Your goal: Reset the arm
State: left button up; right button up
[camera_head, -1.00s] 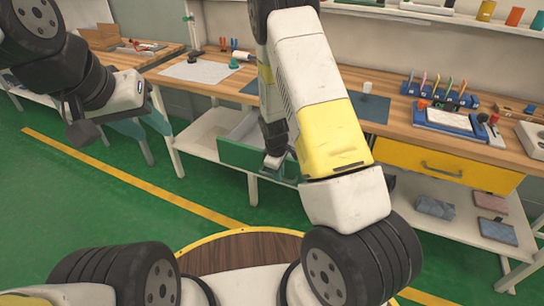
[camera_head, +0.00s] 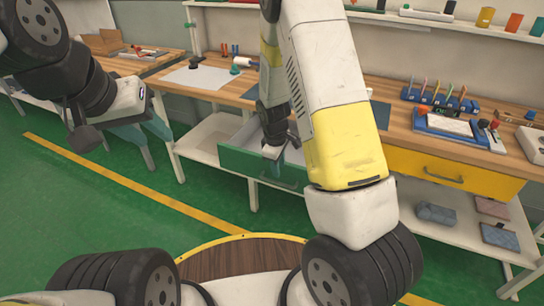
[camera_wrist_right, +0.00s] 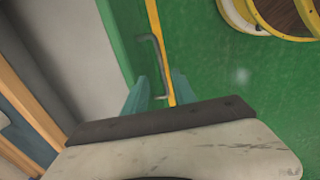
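My left gripper (camera_head: 142,130) hangs over the green floor at the left in the head view, its teal fingers spread and empty. My right arm reaches forward across the middle. My right gripper (camera_wrist_right: 160,82) is at the front of an open green-fronted drawer (camera_head: 236,162) under the workbench. In the right wrist view its two teal fingers are apart, with the drawer handle (camera_wrist_right: 155,55) showing near and between them. I cannot tell whether the fingers touch the handle. The drawer's visible inside looks empty. My forearm hides part of the bench.
The wooden workbench (camera_head: 400,135) carries a pen rack, a blue tray and small tools. A closed yellow drawer (camera_head: 450,170) is at the right. The green floor (camera_head: 60,200) at the left is clear.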

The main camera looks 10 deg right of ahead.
jog(key=shift+r, duration=0.15)
jog(key=s+r+m+t+y, duration=0.1)
jog(key=s+r+m, duration=0.25)
jog(key=r, duration=0.75)
jog(key=s+r+m+t+y, duration=0.1)
jog(key=s+r+m+y, duration=0.3)
jog(key=r, duration=0.6)
jog(key=s+r+m+t+h, duration=0.1)
jog(key=s+r+m+t, duration=0.1)
jog(key=s+r, duration=0.8)
jog(key=s+m, duration=0.1)
jog(key=s, duration=0.4)
jog(key=shift+s+d+r+h, duration=0.15)
jog(key=shift+s+d+h, duration=0.05)
jog(key=shift+d+h, duration=0.1)
